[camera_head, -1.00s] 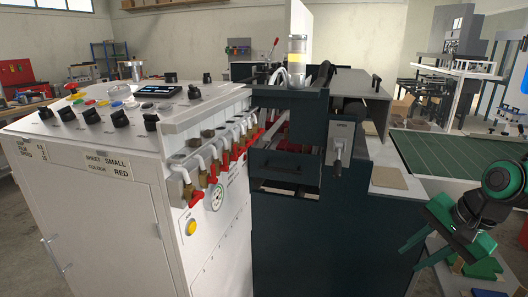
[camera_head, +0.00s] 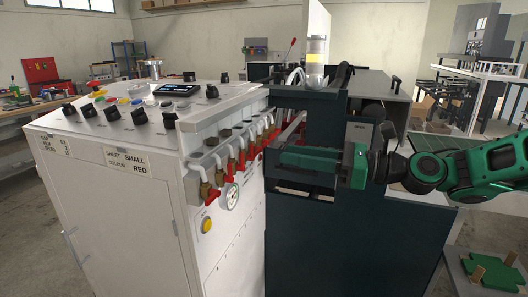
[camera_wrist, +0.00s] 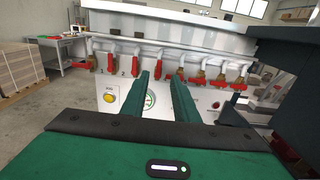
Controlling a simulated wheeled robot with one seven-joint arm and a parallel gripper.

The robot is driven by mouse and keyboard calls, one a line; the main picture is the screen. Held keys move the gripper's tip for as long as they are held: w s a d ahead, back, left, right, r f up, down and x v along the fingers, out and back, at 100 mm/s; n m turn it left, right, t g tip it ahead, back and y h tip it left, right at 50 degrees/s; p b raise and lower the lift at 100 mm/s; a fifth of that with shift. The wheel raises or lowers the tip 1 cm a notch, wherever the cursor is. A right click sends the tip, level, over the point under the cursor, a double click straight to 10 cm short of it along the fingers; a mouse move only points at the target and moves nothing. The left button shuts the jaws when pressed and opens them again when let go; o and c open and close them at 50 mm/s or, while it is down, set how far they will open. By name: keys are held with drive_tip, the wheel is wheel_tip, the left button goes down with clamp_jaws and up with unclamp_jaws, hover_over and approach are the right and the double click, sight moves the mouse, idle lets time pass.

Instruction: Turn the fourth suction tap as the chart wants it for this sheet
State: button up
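A row of suction taps with red handles and brass bodies runs along the white cabinet's side (camera_head: 238,158). In the wrist view the numbers 1 and 2 show by the leftmost taps. The first tap's handle (camera_wrist: 83,65) lies sideways. My gripper (camera_wrist: 163,80) is open and empty, its green fingers apart and pointing at the taps. In the head view my gripper (camera_head: 284,157) points left. A label (camera_head: 126,160) reads sheet small, colour red.
A yellow button (camera_head: 206,224) and a round gauge (camera_head: 229,197) sit below the taps. The dark machine housing (camera_head: 310,230) stands right beside the row. Knobs and a small screen (camera_head: 177,89) are on the cabinet top. No readable chart shows.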

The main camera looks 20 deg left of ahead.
drive_tip(key=a, duration=0.8)
drive_tip(key=shift+w+a, duration=0.15)
drive_tip(key=shift+w, duration=0.2)
drive_tip(key=shift+c, duration=0.3)
clamp_jaws()
